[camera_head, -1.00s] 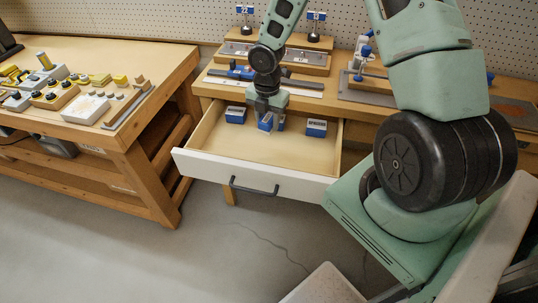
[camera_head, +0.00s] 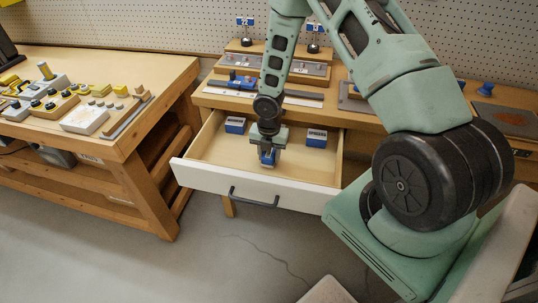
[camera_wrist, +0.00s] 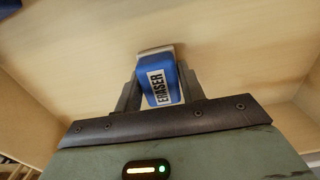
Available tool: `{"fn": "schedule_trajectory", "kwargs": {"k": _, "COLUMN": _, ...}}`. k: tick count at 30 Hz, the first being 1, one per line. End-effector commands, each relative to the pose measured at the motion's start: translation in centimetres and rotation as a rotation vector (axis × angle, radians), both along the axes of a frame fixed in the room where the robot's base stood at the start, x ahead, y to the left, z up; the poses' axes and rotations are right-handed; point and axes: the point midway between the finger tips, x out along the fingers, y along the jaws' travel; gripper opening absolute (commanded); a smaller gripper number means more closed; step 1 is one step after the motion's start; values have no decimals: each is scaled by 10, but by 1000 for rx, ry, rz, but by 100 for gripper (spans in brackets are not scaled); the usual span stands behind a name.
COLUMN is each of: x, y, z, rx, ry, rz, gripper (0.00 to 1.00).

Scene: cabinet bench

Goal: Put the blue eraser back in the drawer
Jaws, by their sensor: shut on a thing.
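The blue eraser (camera_head: 268,158) is between the fingers of my gripper (camera_head: 268,154), inside the open drawer (camera_head: 205,180). I cannot tell whether the eraser touches the floor. The drawer has a white front and a dark handle (camera_head: 254,197).
Two other blue-and-white blocks stand in the drawer, one at the back left (camera_head: 235,125) and one at the right (camera_head: 316,138). The bench top (camera_head: 225,102) above the drawer holds fixtures. A second bench (camera_head: 150,75) stands at the left.

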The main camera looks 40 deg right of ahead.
Motion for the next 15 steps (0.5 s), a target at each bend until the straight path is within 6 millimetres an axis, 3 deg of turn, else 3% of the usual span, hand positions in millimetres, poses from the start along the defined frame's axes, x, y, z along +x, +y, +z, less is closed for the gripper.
{"fn": "schedule_trajectory", "kwargs": {"k": 11, "x": 0, "y": 0, "z": -6, "rx": 0, "ry": 0, "rz": -1, "gripper": 18}}
{"fn": "schedule_trajectory", "kwargs": {"k": 12, "x": 0, "y": 0, "z": -6, "rx": 0, "ry": 0, "rz": -1, "gripper": 45}}
{"fn": "schedule_trajectory", "kwargs": {"k": 14, "x": 0, "y": 0, "z": -5, "rx": 0, "ry": 0, "rz": -1, "gripper": 61}}
{"fn": "schedule_trajectory", "kwargs": {"k": 15, "x": 0, "y": 0, "z": -5, "rx": 0, "ry": 0, "rz": -1, "gripper": 61}}
